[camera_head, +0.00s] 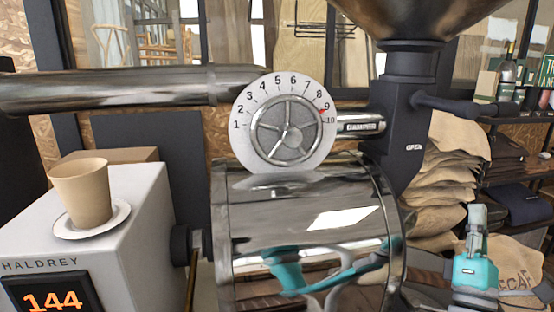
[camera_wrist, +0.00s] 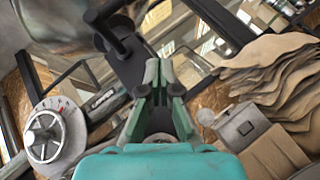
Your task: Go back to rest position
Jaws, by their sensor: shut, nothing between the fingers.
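My gripper (camera_head: 476,232), teal and grey-green, stands at the lower right of the head view, fingers pointing up. It is shut and holds nothing. In the wrist view its fingers (camera_wrist: 152,78) meet at the centre. It is right of the roaster's metal drum (camera_head: 270,215) and apart from the numbered damper dial (camera_head: 284,124). The dial also shows at the left of the wrist view (camera_wrist: 45,139). The drum's front carries a teal reflection of my arm.
A beige cup (camera_head: 81,194) stands on a white saucer (camera_head: 103,221) on the pale HALDREY box (camera_head: 145,235), whose display reads 144. Stacked sacks (camera_head: 445,185) lie behind my gripper. A dark hopper column (camera_head: 405,120) rises behind the drum. Shelves stand at far right.

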